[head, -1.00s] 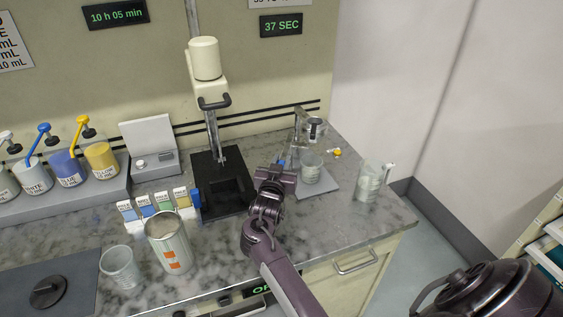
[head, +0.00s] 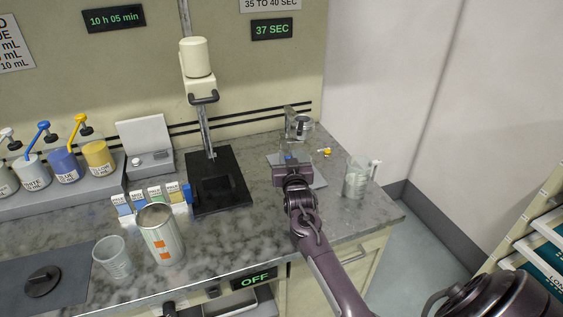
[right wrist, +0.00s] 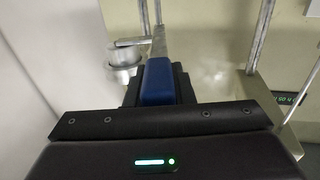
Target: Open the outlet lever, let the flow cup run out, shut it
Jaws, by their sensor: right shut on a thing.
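The flow cup (head: 300,127) is a small metal cylinder held on a bracket at the back right of the counter; it also shows at the left in the right wrist view (right wrist: 123,62). My right gripper (head: 292,168) is in front of and below it, shut on the blue outlet lever (right wrist: 158,82). Only a little blue of the lever (head: 289,157) shows in the head view. The gripper hides much of the stand's base and the clear beaker there. Whether liquid is running cannot be seen. My left gripper is out of view.
A black-based mixer (head: 219,187) stands to the left. A metal can (head: 161,236) and an empty beaker (head: 114,258) stand front left. A wall display (head: 272,29) reads 37 SEC.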

